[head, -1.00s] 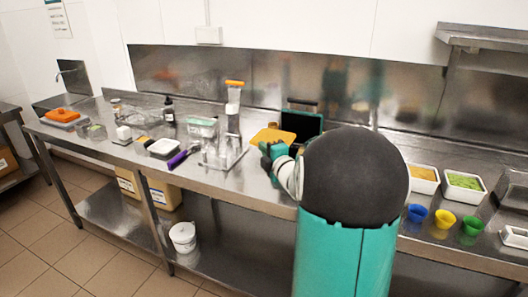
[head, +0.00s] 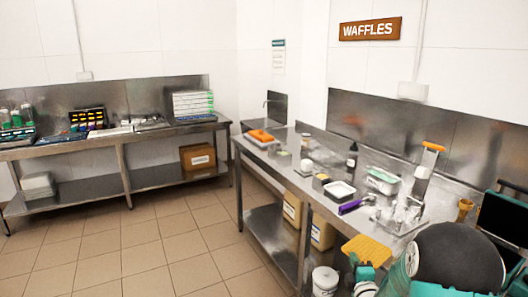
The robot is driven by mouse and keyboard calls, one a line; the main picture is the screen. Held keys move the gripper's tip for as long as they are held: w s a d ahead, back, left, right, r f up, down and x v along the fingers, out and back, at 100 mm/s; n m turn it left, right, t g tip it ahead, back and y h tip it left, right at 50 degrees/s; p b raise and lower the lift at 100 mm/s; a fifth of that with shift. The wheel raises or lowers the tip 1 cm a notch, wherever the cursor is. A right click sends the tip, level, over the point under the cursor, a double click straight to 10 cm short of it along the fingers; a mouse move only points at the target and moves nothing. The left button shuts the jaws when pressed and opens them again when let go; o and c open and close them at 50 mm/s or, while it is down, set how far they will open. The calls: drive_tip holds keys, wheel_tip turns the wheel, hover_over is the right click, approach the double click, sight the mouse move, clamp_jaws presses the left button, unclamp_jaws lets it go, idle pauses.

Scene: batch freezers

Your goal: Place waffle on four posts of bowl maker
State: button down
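The waffle (head: 370,250) is a flat golden-yellow square in front of the counter's near edge, at the lower right of the head view. My teal gripper (head: 365,270) is at its lower edge and appears shut on it; the fingertips are small and partly hidden. The bowl maker (head: 402,216) is a clear and metal stand on the counter, with short upright posts on its base and a tall column with an orange top (head: 433,147). The waffle is nearer to me than the bowl maker and apart from it. The posts are too small to tell apart.
The waffle iron (head: 503,217) is at the right edge. Floor (head: 150,250) at the left is clear.

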drive_tip(key=s+a+f, duration=0.3)
drive_tip(key=a+f, duration=0.8)
drive_tip(key=a, duration=0.1)
drive_tip(key=s+f, duration=0.4)
drive_tip(key=f, duration=0.2)
drive_tip(key=shift+s+a, duration=0.35)
drive_tip(key=shift+a, duration=0.05)
